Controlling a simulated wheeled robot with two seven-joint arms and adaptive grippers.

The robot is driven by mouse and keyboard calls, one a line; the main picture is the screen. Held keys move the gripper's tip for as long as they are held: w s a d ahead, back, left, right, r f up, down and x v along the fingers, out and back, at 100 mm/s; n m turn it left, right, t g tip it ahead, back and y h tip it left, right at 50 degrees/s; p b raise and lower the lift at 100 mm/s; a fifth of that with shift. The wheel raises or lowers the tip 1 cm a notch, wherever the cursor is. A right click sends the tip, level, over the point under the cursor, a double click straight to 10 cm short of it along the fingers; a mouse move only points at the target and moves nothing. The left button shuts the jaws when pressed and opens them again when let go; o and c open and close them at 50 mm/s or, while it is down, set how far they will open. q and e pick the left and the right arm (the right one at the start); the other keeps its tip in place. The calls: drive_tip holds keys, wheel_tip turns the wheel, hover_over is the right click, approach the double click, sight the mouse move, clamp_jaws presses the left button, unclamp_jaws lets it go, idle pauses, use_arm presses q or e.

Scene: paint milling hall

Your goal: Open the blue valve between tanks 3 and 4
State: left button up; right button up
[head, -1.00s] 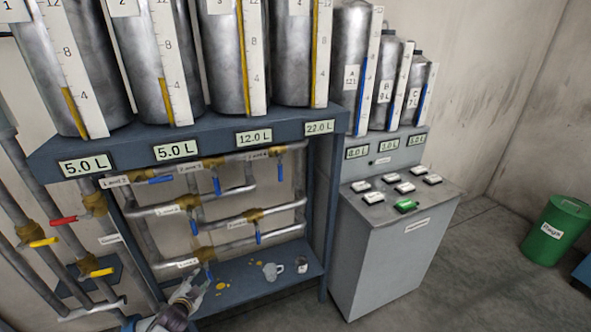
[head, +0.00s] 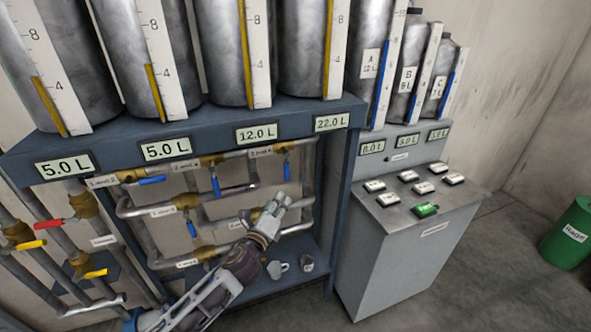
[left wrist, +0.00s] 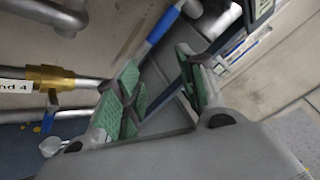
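The blue valve labelled 3 and 4 is at the top right of the pipe rack. Its blue handle (head: 287,167) hangs down across the horizontal pipe in the head view. My left gripper (head: 277,206) is below this handle, apart from it and pointing up. In the left wrist view my left gripper (left wrist: 160,92) is open, with green-padded fingers apart and nothing between them. A blue handle (left wrist: 162,26) shows just beyond the fingertips there, apparently the same one. My left gripper and arm hide part of the lower pipes and a lower valve. My right gripper is not in view.
Other blue valve handles (head: 215,181) sit close on the rack. A brass valve body (left wrist: 58,78) is left of the fingers in the wrist view. A white mug (head: 277,268) stands on the lower shelf. A grey control cabinet (head: 405,255) stands right.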

sight(286, 174)
use_arm(q)
drive_tip(key=m, duration=0.3)
drive_tip(key=r+m, duration=0.1)
drive_tip(key=m, duration=0.2)
drive_tip(key=r+m+y, duration=0.1)
drive_tip(key=m, duration=0.3)
drive_tip(key=shift+w+a+r+t, duration=0.2)
drive_tip(key=shift+w+a+t, duration=0.15)
drive_tip(key=shift+w+t, duration=0.05)
drive_tip(key=shift+w, duration=0.15)
drive_tip(key=shift+p+x, duration=0.4)
drive_tip(key=shift+x, duration=6.35)
drive_tip(key=shift+c, duration=0.5)
clamp_jaws()
